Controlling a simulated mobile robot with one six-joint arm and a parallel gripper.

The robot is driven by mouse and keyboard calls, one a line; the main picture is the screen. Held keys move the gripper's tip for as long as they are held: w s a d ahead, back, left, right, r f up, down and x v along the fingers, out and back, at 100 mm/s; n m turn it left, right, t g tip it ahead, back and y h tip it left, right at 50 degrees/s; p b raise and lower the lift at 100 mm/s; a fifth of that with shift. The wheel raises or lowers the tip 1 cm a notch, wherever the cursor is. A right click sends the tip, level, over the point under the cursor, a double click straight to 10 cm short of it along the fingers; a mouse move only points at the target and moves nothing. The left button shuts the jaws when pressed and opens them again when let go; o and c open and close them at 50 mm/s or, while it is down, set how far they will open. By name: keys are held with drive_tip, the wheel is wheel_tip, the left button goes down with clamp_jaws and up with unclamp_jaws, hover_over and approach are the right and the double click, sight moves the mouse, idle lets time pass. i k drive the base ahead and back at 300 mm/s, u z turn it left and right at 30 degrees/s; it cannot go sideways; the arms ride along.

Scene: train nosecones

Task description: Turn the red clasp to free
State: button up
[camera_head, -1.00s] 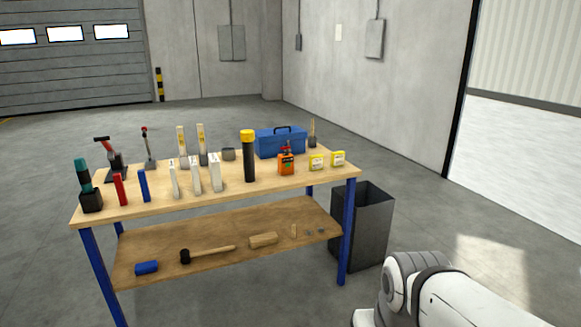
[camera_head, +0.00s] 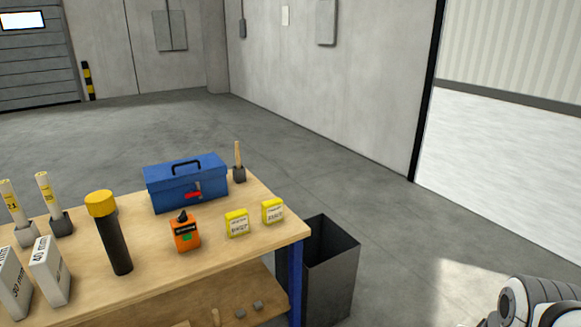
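The red clasp (camera_head: 193,195) is on the front face of a blue toolbox (camera_head: 165,195). It looks roughly level, lying sideways just under the lid line. The toolbox is closed, with a dark handle on its lid, and stands at the back right of the wooden workbench (camera_head: 146,251). Part of my white arm shows at the bottom right, well apart from the toolbox. My gripper is not visible.
A yellow-capped black cylinder (camera_head: 114,240) stands to the left. A brush (camera_head: 239,164) stands to the right. A dark bin (camera_head: 332,272) is beside the bench; open floor lies behind.

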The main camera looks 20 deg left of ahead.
sight(191, 194)
drive_tip(key=u, duration=0.45)
drive_tip(key=i, duration=1.5)
drive_tip(key=u, duration=1)
drive_tip(key=i, duration=0.4)
drive_tip(key=u, duration=0.2)
drive_tip(key=k, duration=0.75)
drive_tip(key=u, duration=0.2)
drive_tip(key=i, duration=0.75)
drive_tip(key=z, duration=0.05)
